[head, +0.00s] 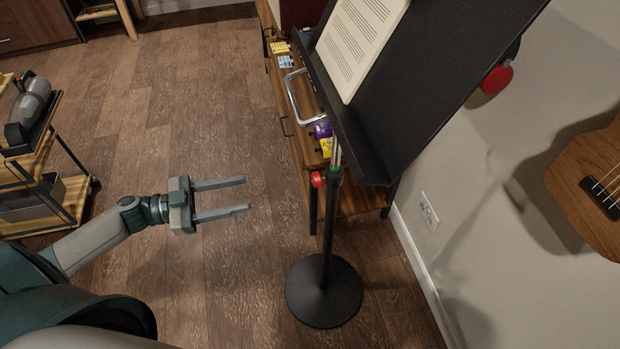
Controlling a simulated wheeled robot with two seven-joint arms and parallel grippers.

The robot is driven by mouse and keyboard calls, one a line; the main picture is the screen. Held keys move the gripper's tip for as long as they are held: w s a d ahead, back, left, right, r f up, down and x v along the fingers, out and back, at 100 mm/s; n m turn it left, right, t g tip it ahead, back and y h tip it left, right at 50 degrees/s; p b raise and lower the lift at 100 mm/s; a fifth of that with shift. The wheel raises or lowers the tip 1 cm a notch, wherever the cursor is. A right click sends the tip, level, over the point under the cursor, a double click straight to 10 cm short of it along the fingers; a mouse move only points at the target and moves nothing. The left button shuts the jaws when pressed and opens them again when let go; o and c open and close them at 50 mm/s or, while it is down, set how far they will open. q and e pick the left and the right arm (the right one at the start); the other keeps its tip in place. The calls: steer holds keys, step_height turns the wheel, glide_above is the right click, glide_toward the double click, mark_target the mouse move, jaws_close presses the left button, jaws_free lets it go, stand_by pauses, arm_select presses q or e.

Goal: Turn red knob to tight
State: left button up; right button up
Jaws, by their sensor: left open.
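A small red knob (317,179) sits on the pole of the black music stand (326,225), on its left side just below the stand's desk. A second, larger red part (496,80) shows at the right edge behind the desk (440,70); I cannot tell which knob the task means. My left gripper (246,195) is open and empty, its two fingers pointing right toward the pole. It is left of the small red knob and apart from it. My right gripper does not show.
Sheet music (362,35) lies on the desk. A wooden cabinet (287,110) with small colored boxes stands behind the pole. The round base (324,291) rests on the floor. A guitar (590,185) hangs at right. A cart (45,190) stands at left. Floor between is clear.

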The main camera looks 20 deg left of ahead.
mark_target(313, 180)
arm_select(q)
steer(key=p+x, duration=0.3)
steer(key=x, duration=1.4)
steer(key=shift+w+d, duration=0.1)
steer(key=shift+w, duration=0.1)
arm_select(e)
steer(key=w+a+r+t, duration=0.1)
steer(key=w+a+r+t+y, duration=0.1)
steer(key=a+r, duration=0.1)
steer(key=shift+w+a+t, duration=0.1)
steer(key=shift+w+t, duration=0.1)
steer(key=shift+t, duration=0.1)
arm_select(q)
steer(key=shift+c, duration=0.6)
steer(key=c, duration=0.9)
